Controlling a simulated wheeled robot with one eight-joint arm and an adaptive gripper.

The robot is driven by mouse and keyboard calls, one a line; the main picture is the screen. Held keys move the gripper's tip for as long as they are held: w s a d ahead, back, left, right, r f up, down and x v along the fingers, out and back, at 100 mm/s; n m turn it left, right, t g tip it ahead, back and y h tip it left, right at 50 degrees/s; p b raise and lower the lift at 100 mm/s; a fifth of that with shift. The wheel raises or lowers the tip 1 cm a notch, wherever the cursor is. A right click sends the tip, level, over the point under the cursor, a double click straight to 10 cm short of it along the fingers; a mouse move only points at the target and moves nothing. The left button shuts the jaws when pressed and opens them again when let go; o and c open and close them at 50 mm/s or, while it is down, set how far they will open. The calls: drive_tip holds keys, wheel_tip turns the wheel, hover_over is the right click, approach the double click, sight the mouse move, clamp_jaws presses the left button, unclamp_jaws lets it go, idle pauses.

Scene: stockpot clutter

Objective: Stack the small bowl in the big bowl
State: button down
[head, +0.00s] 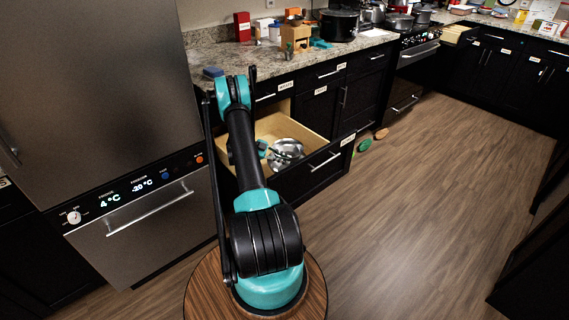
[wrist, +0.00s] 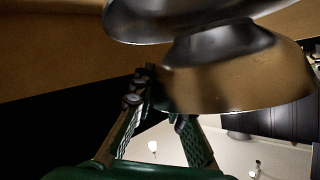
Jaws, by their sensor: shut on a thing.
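Shiny metal bowls (head: 288,147) sit in the open drawer, overlapping so that I cannot part them clearly in the head view. In the wrist view, one metal bowl, seemingly the small bowl (wrist: 235,70), is between my fingers at its rim. My gripper (wrist: 166,100) is shut on it. A second metal bowl, seemingly the big bowl (wrist: 190,18), shows past the small bowl's base at the top of the wrist view. The two overlap there; I cannot tell whether they touch. My gripper also shows in the head view (head: 264,148), at the bowls' left side.
The open wooden drawer (head: 264,128) has a black front (head: 318,172). The counter above holds a black pot (head: 339,24), a red box (head: 242,26) and a blue sponge (head: 212,72). Green (head: 364,146) and orange (head: 381,133) items lie on the floor beside it. The floor at right is clear.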

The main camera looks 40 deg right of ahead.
drive_tip(key=shift+f, duration=1.1)
drive_tip(key=shift+f, duration=0.35)
drive_tip(key=shift+f, duration=0.3)
drive_tip(key=c, duration=1.5)
unclamp_jaws()
drive_tip(key=shift+r, duration=0.15)
drive_tip(key=shift+r, duration=0.6)
drive_tip(key=v, duration=0.7)
drive_tip(key=shift+w+a, duration=0.15)
drive_tip(key=shift+w, duration=0.05)
